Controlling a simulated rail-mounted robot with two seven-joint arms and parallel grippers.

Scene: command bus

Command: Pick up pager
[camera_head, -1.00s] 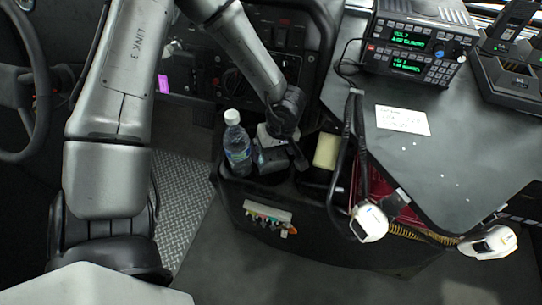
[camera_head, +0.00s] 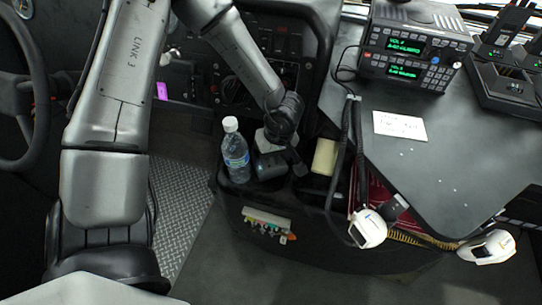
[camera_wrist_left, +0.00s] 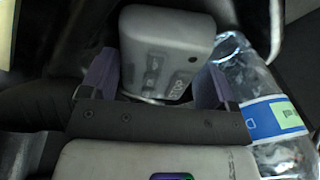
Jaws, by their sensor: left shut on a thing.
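The pager (camera_wrist_left: 166,48) is a grey, rounded, box-like device with darker markings on its face, at the top middle of the left wrist view. My left gripper (camera_wrist_left: 155,80) is shut on it, with a purple-padded finger at each side. In the head view, my left gripper (camera_head: 272,166) is low at the console top, just right of a water bottle. The pager cannot be clearly told apart from the gripper there. My right gripper is not in view.
The clear water bottle (camera_head: 235,152) stands close beside the left gripper. A yellowish block (camera_head: 325,157) sits in the console to the right. Black cables hang beside two white handsets (camera_head: 367,229). A radio (camera_head: 414,50) stands on the dark desk (camera_head: 440,165).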

